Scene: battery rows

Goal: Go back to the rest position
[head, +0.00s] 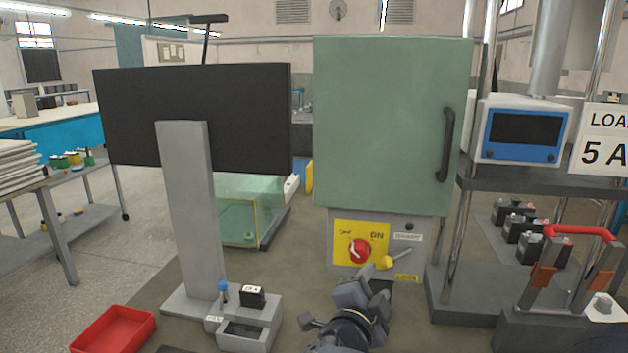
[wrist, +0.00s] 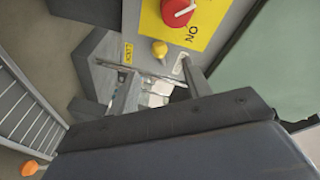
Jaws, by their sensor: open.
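My gripper (wrist: 160,88) is open, with its two fingers apart in the wrist view and nothing clearly held between them. In the head view my arm rises from the bottom middle, with its end just below the control panel of the green cabinet (head: 390,120). The panel has a yellow plate (head: 345,235) marked ON, with a red rotary switch (head: 359,251). A yellow knob (head: 387,262) sits at the plate's lower right, close to my gripper. The red switch (wrist: 178,12) and yellow knob (wrist: 159,49) also show in the wrist view, just beyond the fingers.
A grey holder (head: 262,325) with a small black block (head: 252,297) stands left of my arm. A red tray (head: 115,330) lies farther left. A grey post (head: 187,200) carries a black panel. A rack with batteries (head: 525,238) and a red-handled tool (head: 578,232) are right.

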